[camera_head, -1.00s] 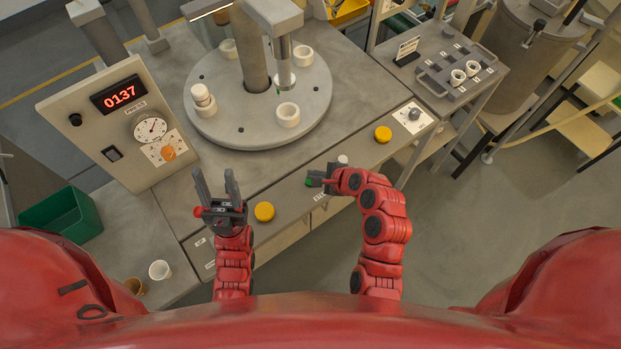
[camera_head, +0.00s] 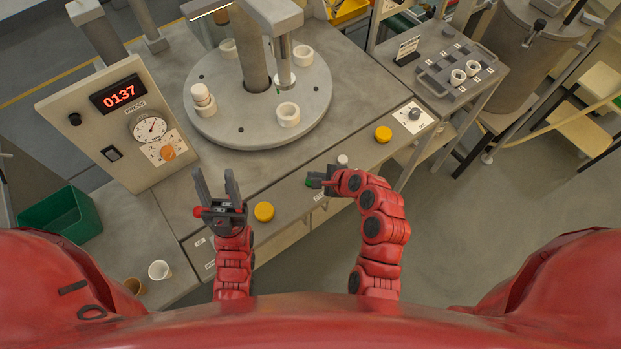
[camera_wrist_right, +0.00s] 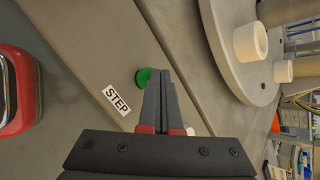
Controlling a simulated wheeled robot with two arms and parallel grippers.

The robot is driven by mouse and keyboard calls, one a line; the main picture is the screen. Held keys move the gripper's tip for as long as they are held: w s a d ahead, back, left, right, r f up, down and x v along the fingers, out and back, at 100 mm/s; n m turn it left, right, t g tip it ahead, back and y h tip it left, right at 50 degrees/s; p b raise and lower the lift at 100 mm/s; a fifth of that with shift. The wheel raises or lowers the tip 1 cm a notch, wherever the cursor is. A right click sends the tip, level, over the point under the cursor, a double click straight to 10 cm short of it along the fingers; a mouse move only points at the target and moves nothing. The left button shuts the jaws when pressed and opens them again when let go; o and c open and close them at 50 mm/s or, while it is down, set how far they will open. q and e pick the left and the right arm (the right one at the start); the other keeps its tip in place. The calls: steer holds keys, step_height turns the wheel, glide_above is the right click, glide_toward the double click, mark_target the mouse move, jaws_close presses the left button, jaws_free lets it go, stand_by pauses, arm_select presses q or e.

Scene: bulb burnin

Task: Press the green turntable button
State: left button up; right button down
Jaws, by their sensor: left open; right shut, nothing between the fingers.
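The green button (camera_wrist_right: 143,76) sits on the bench's front panel, by a label reading STEP (camera_wrist_right: 117,100). In the head view the button (camera_head: 308,182) shows at the tips of my right gripper (camera_head: 314,179). My right gripper is shut and empty. In the right wrist view its fingertips (camera_wrist_right: 158,72) overlap the button's right edge; I cannot tell whether they touch it. The round grey turntable (camera_head: 245,130) stands behind, carrying several white rings and a stacked white piece. My left gripper (camera_head: 216,180) is open and empty, above the front panel further left.
Yellow buttons (camera_head: 264,211) and (camera_head: 383,134) lie on the front panel on either side of the green one. A red button (camera_head: 198,211) is beside my left gripper. A gauge box (camera_head: 110,120) reads 0137. A grey tray (camera_head: 455,72) stands at right.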

steer(key=shift+f, duration=0.4)
stand_by(0.6)
steer(key=shift+r+p, duration=0.6)
steer(key=shift+r, duration=0.4)
step_height(320, 180, up, 5)
steer(key=p, duration=0.4)
stand_by(0.6)
